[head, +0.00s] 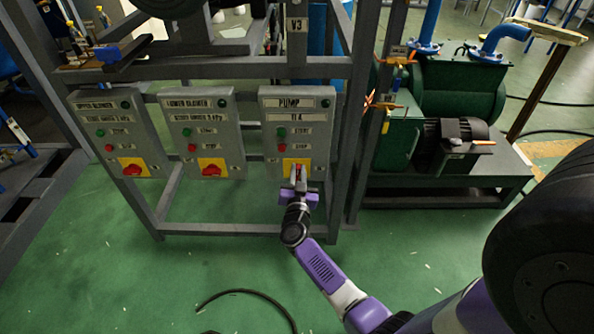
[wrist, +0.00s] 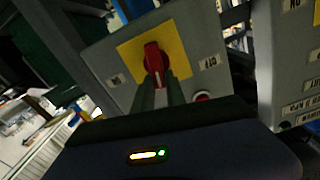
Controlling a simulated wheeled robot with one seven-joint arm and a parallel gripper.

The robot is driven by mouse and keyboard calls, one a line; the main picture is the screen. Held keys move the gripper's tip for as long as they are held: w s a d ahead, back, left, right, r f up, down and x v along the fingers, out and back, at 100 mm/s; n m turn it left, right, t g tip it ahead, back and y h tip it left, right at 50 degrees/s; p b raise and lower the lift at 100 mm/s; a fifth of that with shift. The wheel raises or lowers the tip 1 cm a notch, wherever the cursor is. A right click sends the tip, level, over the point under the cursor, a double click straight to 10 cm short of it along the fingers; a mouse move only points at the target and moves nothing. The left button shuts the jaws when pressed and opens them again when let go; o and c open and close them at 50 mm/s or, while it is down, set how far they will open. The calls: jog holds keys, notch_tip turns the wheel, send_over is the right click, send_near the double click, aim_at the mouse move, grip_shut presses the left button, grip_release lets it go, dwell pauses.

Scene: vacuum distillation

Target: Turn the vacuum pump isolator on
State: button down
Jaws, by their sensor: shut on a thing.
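The pump box (head: 297,130) is a grey panel labelled PUMP, with a green START button (head: 282,132), a red STOP button (head: 282,148) and a red rotary isolator on a yellow plate (head: 290,163) at its bottom. My gripper (head: 299,176) reaches the knob from the front. In the wrist view its fingers (wrist: 160,92) are shut on the knob's lower part. The fingers partly hide the knob in the head view.
Two similar boxes, the lower blower box (head: 202,125) and another blower box (head: 112,125), hang to the left on the grey frame. A green pump machine (head: 450,100) stands at the right. A black hose (head: 240,292) lies on the open green floor.

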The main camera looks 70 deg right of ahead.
jog(key=shift+s+d+f+m+b, duration=0.1)
jog(key=shift+s+f+m+b, duration=0.3)
jog(key=shift+m, duration=2.2)
jog(key=shift+s+d+f+m+b, duration=0.15)
jog(key=shift+f+m+b, duration=0.3)
jog(key=shift+m, duration=2.15)
jog(key=shift+s+d+f+m+b, duration=0.1)
jog(key=shift+s+f+m+b, duration=0.3)
jog(key=shift+m, duration=2.2)
jog(key=c, duration=1.4)
grip_release()
jog(key=shift+o, duration=0.2)
jog(key=p+v, duration=0.1)
jog(key=v, duration=0.7)
